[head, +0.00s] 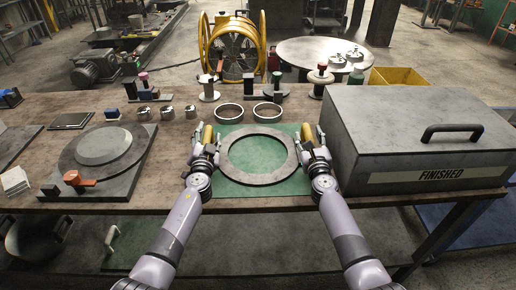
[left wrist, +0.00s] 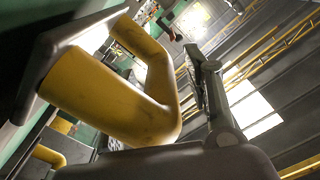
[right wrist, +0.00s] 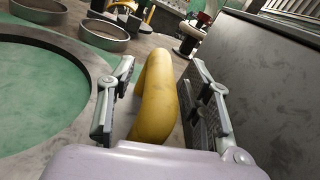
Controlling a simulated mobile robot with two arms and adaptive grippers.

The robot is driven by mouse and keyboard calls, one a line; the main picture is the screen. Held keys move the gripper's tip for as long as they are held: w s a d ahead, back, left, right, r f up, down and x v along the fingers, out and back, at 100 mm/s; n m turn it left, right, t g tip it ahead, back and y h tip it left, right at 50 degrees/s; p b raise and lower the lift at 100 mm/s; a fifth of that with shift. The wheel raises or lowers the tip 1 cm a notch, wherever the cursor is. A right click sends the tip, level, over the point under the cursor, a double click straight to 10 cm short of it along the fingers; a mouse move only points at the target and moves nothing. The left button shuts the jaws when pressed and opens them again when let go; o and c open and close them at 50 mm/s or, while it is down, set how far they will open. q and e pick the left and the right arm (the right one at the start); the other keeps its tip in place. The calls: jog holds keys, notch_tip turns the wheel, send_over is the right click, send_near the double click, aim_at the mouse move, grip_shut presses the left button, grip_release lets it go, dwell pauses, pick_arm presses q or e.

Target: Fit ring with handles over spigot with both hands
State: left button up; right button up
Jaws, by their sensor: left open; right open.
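The flat grey ring (head: 257,180) lies on a green mat (head: 232,189) in the middle of the bench. It has a yellow handle at its left (head: 208,134) and one at its right (head: 309,133). A raised round boss (head: 103,147) on a grey plate, which looks like the spigot, stands to the left. My left gripper (head: 206,143) is open at the left handle (left wrist: 125,95); one finger shows beside it, the other is hidden. My right gripper (head: 313,143) is open, its fingers either side of the right handle (right wrist: 157,100), with gaps showing.
A big grey box (head: 420,120) marked FINISHED stands close to the right of my right gripper. Two small rings (head: 267,113), spools and small metal parts stand behind the mat. A red-tipped clamp (head: 76,181) sits at the spigot plate's front.

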pick_arm(q)
jog(key=shift+w+a, duration=0.1)
jog(key=shift+w, duration=0.15)
pick_arm(e)
jog(key=shift+w, duration=0.25)
pick_arm(q)
jog(key=shift+c, duration=0.3)
pick_arm(e)
jog(key=shift+c, duration=0.3)
pick_arm(q)
grip_shut()
pick_arm(e)
grip_shut()
